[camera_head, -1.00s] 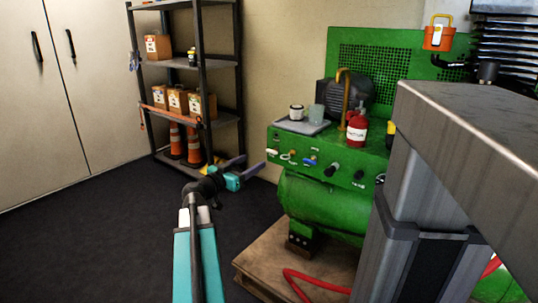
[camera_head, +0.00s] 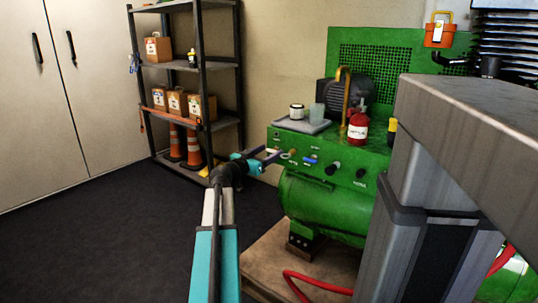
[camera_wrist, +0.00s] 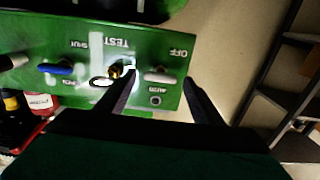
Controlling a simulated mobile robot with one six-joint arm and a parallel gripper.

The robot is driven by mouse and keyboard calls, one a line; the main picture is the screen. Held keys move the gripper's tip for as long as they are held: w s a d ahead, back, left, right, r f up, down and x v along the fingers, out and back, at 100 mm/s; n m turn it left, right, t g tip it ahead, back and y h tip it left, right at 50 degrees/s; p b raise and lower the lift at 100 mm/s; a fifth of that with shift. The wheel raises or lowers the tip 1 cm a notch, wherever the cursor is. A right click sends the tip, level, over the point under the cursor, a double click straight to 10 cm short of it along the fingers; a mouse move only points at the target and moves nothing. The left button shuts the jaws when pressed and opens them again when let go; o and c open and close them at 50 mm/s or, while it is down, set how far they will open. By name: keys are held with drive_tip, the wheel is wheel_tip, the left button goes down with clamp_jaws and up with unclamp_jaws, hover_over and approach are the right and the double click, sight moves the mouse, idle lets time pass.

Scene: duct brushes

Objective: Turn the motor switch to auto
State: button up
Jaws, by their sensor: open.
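The motor switch appears to be the pale handle (camera_wrist: 160,77) on the green control panel (camera_wrist: 35,40), between the labels OFF and AUTO, which read upside down in the wrist view. The handle lies crosswise in that view. My gripper (camera_wrist: 160,80) is open, with one finger on each side of the handle; I cannot tell if either touches it. In the head view my gripper (camera_head: 274,154) is at the left end of the panel and hides the switch there.
Beside the switch are a brass fitting (camera_wrist: 115,72) marked TEST, close to one finger, and a blue-handled valve (camera_wrist: 55,68). Black knobs (camera_head: 333,168) sit farther right. A red bottle (camera_head: 358,127) and a tray (camera_head: 300,126) stand on top. A shelf rack (camera_head: 205,75) stands left.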

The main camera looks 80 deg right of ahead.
drive_tip(key=shift+s+d, duration=0.1)
drive_tip(key=shift+d, duration=0.1)
drive_tip(key=c, duration=1)
drive_tip(key=shift+c, duration=0.2)
